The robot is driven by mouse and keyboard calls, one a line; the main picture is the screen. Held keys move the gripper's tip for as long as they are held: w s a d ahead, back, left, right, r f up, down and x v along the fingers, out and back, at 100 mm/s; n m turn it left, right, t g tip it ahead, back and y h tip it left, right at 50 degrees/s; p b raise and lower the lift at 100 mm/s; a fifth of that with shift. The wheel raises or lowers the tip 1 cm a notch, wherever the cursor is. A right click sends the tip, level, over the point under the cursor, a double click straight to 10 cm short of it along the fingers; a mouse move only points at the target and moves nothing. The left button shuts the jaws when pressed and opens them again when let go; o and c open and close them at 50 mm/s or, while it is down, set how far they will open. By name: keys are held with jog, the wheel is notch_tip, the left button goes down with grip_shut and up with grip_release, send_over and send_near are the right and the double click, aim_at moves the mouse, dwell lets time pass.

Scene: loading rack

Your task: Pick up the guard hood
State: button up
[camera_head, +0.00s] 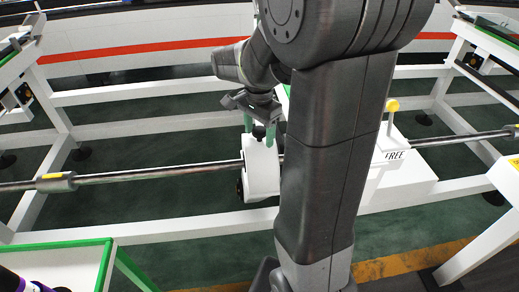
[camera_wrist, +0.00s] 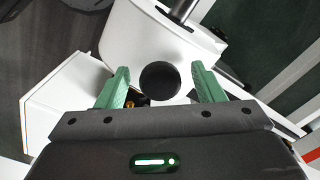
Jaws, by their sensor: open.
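The guard hood (camera_head: 262,172) is a white rounded cover with a black knob on top, sitting over the long metal bar near the middle of the head view. My gripper (camera_head: 262,132) points down right above it, with its green fingers apart. In the wrist view the white hood (camera_wrist: 135,42) fills the upper middle, and its round black knob (camera_wrist: 160,80) lies between the open green fingertips of my gripper (camera_wrist: 160,76). Gaps show on both sides of the knob. My arm hides the hood's right side in the head view.
The metal bar (camera_head: 160,174) runs across the white rack frame (camera_head: 150,226). A white block with a yellow knob (camera_head: 392,104) and the word FREE stands to the right. A green-edged white table (camera_head: 75,246) is at lower left.

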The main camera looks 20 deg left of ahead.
grip_shut()
jog(key=shift+r, duration=0.1)
notch_tip(320, 180, up, 24)
jog(key=p, duration=1.3)
dwell(1.5)
